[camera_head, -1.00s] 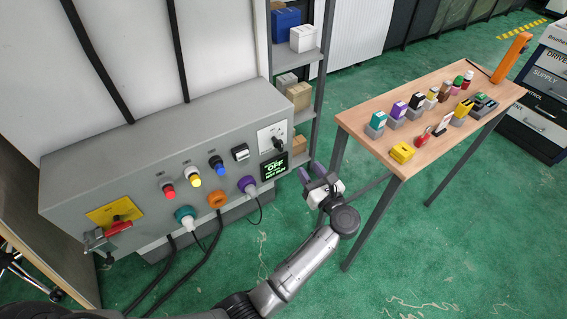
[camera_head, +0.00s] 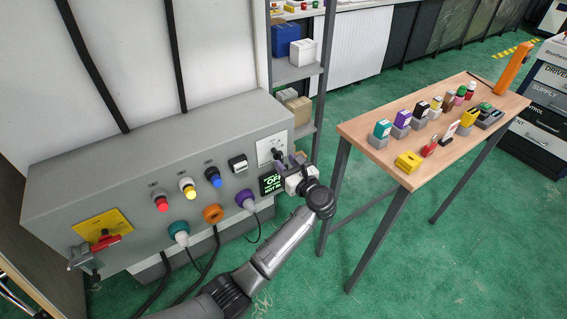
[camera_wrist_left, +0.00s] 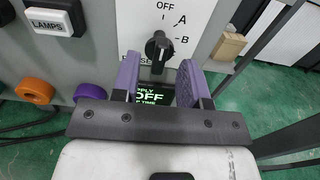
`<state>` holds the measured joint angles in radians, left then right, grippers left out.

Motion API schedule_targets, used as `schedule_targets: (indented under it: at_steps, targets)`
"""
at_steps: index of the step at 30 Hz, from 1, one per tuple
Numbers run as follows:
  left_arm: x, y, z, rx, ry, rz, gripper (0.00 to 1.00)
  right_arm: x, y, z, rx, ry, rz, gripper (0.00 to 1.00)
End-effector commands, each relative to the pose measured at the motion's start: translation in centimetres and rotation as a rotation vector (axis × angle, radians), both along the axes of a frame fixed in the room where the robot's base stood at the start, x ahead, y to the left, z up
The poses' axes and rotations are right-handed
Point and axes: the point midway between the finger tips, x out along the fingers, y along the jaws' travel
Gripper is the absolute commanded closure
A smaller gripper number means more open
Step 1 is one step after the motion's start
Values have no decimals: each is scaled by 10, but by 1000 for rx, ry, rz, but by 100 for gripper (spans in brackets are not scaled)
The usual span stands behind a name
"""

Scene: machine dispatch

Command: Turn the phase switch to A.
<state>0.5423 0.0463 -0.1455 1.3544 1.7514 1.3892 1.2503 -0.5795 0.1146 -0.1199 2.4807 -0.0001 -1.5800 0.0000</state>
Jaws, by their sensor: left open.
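The phase switch (camera_head: 276,153) is a black rotary knob on a white plate at the right end of the grey machine panel. In the left wrist view the knob (camera_wrist_left: 158,48) shows large, with the labels OFF, A and B around its upper right side. The exact mark its pointer faces is hard to tell. My left gripper (camera_head: 289,166) is open right before the plate. Its two purple fingers (camera_wrist_left: 161,74) stand left and right of the knob's lower part, with a gap on each side; contact is not visible. My right gripper is not in view.
Below the switch a dark display (camera_head: 271,184) reads OFF, partly hidden by my gripper. A LAMPS rocker (camera_head: 238,164), coloured buttons and round plugs lie to the left on the panel. A wooden table (camera_head: 385,150) with several small items stands to the right.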

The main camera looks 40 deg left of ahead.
Motion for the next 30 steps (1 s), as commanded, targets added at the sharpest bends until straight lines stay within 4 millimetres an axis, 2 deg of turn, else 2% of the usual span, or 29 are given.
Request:
schedule_targets:
  at_steps: [6,18,30]
  targets:
    - [5,15,0,1,0,-1,60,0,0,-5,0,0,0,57]
    - [6,18,0,1,0,0,61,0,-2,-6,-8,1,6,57]
    - [6,18,0,0,0,0,99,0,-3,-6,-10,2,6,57]
